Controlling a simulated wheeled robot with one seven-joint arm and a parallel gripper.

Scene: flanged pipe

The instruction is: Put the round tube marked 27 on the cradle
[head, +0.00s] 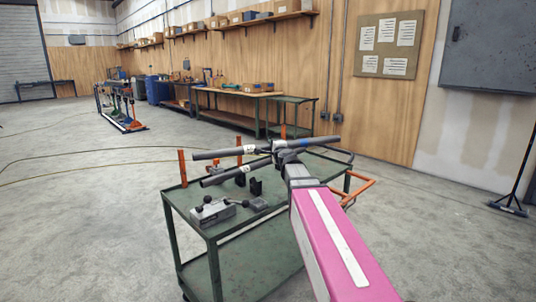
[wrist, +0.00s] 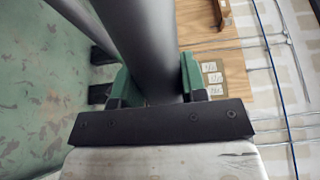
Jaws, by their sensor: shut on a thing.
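Two long dark grey round tubes show above a green cart (head: 215,225) in the head view. The upper tube (head: 215,154) has a white label and a blue band; the lower tube (head: 222,179) also carries a pale label. I cannot read the numbers. My gripper (head: 284,154) is at the tubes' right part. In the wrist view its green-padded fingers (wrist: 154,88) are shut on a grey tube (wrist: 145,40); the other tube (wrist: 78,12) runs to the left. Black cradle blocks (head: 256,187) stand on the cart top below the tubes, partly hidden.
A grey clamp fixture with black knobs (head: 212,211) sits at the cart's near edge. Orange posts (head: 182,168) rise from the cart, and an orange handle (head: 357,188) juts out at right. Workbenches (head: 235,93) line the wooden wall.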

